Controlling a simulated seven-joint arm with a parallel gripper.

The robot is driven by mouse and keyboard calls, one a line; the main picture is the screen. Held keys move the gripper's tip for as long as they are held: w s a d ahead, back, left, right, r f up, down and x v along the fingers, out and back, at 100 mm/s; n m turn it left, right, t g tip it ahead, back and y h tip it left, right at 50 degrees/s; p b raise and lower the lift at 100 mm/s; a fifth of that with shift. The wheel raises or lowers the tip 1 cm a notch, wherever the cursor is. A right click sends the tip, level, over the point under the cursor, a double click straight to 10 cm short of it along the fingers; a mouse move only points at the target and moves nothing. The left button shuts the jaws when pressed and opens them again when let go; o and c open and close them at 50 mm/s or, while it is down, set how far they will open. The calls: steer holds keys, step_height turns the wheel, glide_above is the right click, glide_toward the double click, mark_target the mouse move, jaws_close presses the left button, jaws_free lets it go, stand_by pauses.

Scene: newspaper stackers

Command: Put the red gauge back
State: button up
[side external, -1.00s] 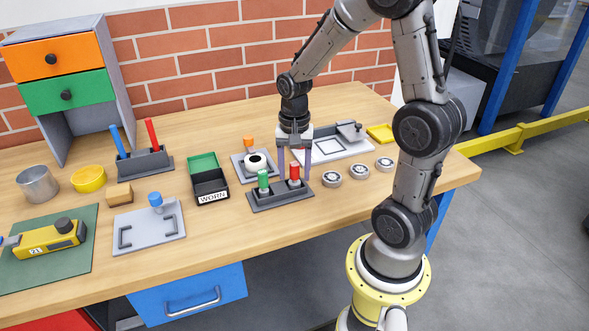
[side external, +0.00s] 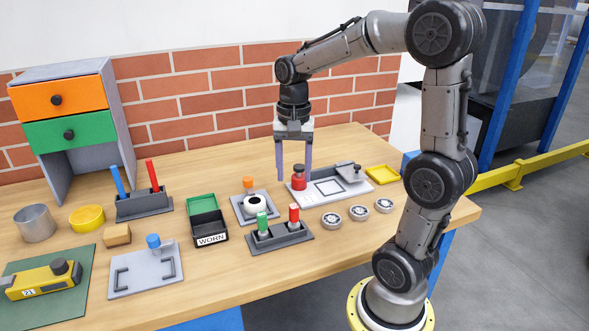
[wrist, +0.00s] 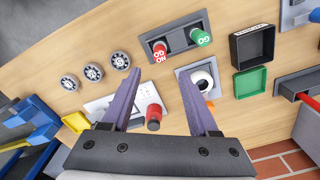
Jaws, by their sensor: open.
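The red gauge (side external: 293,215) stands upright in the right-hand place of a dark grey rack (side external: 281,240), beside the green gauge (side external: 262,224). In the wrist view the red gauge (wrist: 160,51) has "NO GO" on its top and the green gauge (wrist: 201,38) has "GO". My gripper (side external: 295,176) is open and empty, raised above the table behind the rack and apart from the red gauge. In the wrist view nothing lies between its fingertips (wrist: 160,74) except the table and parts below.
Several bearings (side external: 358,212) lie right of the rack.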

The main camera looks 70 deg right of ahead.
steer(key=s+a+r+n+t, duration=0.2)
steer(key=s+a+n+t, duration=0.3)
steer(key=s+a+n, duration=0.5)
steer(key=a+n, duration=0.3)
steer(key=n, duration=0.1)
steer(key=shift+t, duration=0.3)
steer(key=shift+r, duration=0.1)
stand_by(0.9)
